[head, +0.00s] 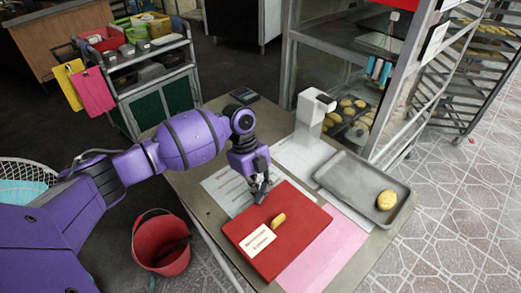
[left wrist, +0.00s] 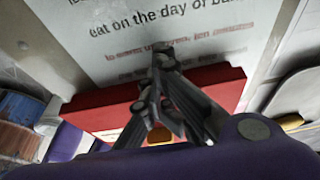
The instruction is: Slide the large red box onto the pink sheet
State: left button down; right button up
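The large red box (head: 300,248) lies flat on the table, with a white label card (head: 258,240) and a small yellow bread piece (head: 279,220) on top. The pink sheet (head: 328,262) lies to its right, partly hidden by the box or right against its edge. My left gripper (head: 261,191) points down at the far edge of the box. Its fingers (left wrist: 160,58) come together at the tips with nothing seen between them. The red box (left wrist: 92,108) shows behind them in the left wrist view. Contact is unclear. My right gripper is out of view.
A grey tray (head: 345,182) with a round bun (head: 387,200) stands right of the box. Printed white sheets (head: 228,190) lie beyond it, and a white dispenser-like device (head: 312,112) stands at the back. A red bucket (head: 160,243) is on the floor at left.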

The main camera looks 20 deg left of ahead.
aim_at(277, 210)
pick_arm(q)
jog(key=shift+s+d+p, duration=0.4)
jog(key=shift+d, duration=0.4)
jog(key=shift+s+d+p, duration=0.35)
jog(key=shift+s+d, duration=0.05)
jog(key=shift+d, duration=0.4)
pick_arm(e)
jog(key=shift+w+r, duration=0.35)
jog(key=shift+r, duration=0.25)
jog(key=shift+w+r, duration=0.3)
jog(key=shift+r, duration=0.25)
pick_arm(q)
jog(key=shift+s+d+r+p, duration=0.1)
jog(key=shift+s+d+p, duration=0.15)
jog(key=shift+d, duration=0.25)
jog(key=shift+s+d+p, duration=0.2)
jog(key=shift+s+d, duration=0.05)
jog(key=shift+d, duration=0.2)
jog(key=shift+s+d+p, duration=0.35)
jog(key=shift+s+d, duration=0.1)
jog(key=shift+d, duration=0.35)
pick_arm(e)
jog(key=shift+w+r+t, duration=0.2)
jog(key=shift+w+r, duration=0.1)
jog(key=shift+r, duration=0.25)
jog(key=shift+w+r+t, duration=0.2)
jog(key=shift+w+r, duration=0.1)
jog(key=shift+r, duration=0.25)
pick_arm(q)
jog(key=shift+d, duration=0.1)
